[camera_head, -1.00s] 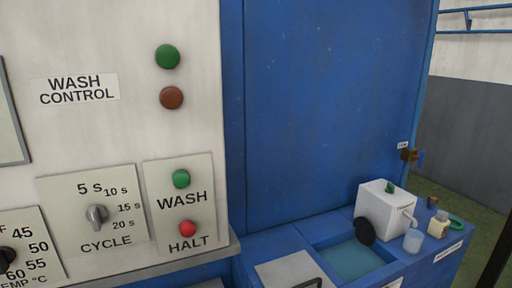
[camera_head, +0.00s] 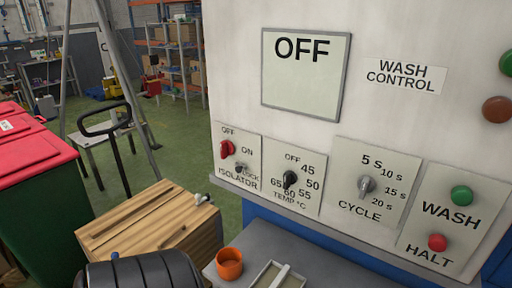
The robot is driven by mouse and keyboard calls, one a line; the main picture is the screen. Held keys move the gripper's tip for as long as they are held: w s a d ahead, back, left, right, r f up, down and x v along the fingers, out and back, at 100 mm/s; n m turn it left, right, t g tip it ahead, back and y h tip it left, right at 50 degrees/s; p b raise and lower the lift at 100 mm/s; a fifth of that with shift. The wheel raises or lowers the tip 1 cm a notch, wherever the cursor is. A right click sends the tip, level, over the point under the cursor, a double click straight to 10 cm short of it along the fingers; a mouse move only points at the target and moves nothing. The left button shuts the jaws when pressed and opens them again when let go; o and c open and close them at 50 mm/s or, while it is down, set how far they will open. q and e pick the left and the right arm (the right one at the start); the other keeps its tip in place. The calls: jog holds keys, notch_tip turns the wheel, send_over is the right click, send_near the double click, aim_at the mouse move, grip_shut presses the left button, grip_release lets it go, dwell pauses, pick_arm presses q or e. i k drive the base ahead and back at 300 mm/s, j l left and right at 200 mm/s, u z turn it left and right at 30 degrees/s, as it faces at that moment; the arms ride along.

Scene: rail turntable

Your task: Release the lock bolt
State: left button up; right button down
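The isolator panel (camera_head: 235,150) is on the left part of the white wash control cabinet. Its red knob (camera_head: 227,149) sits beside the words OFF and ON. A small metal lock bolt (camera_head: 239,169) sits below the knob next to the word LOCK; it is too small to tell its exact position. The display (camera_head: 306,80) above reads OFF. Neither of my grippers is in view.
An orange cup (camera_head: 229,264) and a shallow tray (camera_head: 278,276) stand on the grey shelf below the panels. A wooden crate (camera_head: 150,225), a black ribbed cylinder (camera_head: 140,273) and a red-lidded green bin (camera_head: 35,205) are at left. Green floor lies beyond.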

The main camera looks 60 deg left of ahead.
aim_at(238, 169)
jog(key=j+u, duration=0.1)
jog(key=u, duration=1.85)
